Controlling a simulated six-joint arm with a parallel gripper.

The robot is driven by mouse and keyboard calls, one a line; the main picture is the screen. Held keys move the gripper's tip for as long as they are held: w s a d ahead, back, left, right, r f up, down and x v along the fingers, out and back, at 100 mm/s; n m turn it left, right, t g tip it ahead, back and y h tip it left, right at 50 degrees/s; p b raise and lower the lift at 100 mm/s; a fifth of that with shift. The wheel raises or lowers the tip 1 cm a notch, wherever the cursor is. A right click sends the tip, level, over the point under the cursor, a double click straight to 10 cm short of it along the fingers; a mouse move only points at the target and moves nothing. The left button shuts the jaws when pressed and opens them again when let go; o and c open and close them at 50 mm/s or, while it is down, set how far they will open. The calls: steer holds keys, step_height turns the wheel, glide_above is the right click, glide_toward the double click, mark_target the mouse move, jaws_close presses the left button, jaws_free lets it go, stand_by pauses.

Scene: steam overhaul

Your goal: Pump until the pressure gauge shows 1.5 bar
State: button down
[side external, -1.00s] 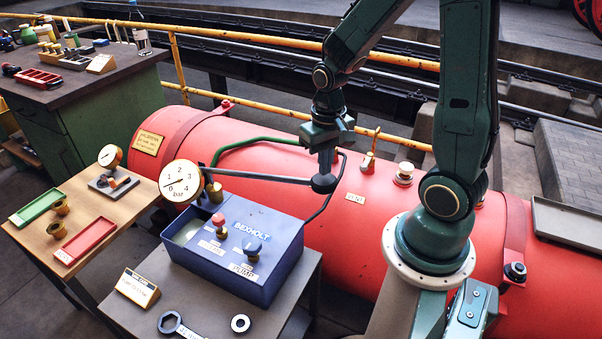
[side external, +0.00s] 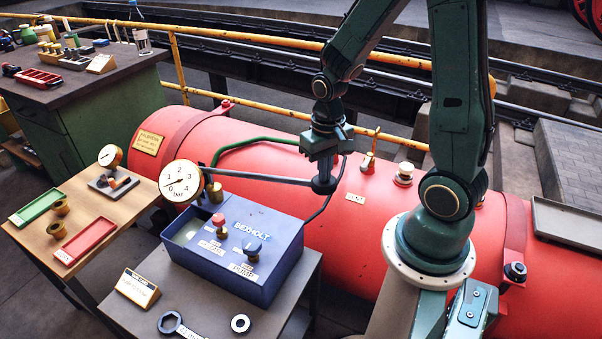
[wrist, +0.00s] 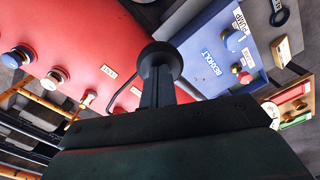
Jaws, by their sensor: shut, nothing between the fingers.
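The white pressure gauge (side external: 181,181), marked in bar, stands at the back left of the blue BEXHOLT box (side external: 215,262). Its needle points left, apparently between 0 and 1; the exact reading is too small to tell. A long grey lever (side external: 265,178) runs rightward from beside the gauge to a dark round end (side external: 323,187). My gripper (side external: 323,176) is shut and empty, pointing down at that end and seemingly touching it from above. In the wrist view the dark round end (wrist: 160,60) shows at the fingertips and hides the contact.
The box carries a red knob (side external: 218,220) and a blue knob (side external: 252,246). The red boiler (side external: 400,228) lies behind, with a brass valve (side external: 368,160) and a white-topped fitting (side external: 404,174) right of my gripper. A yellow railing (side external: 240,38) runs behind.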

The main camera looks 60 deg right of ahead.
steer(key=shift+f, duration=6.95)
steer(key=shift+r, duration=7.95)
steer(key=shift+f, duration=0.15)
steer(key=shift+f, duration=7.85)
steer(key=shift+r, duration=8)
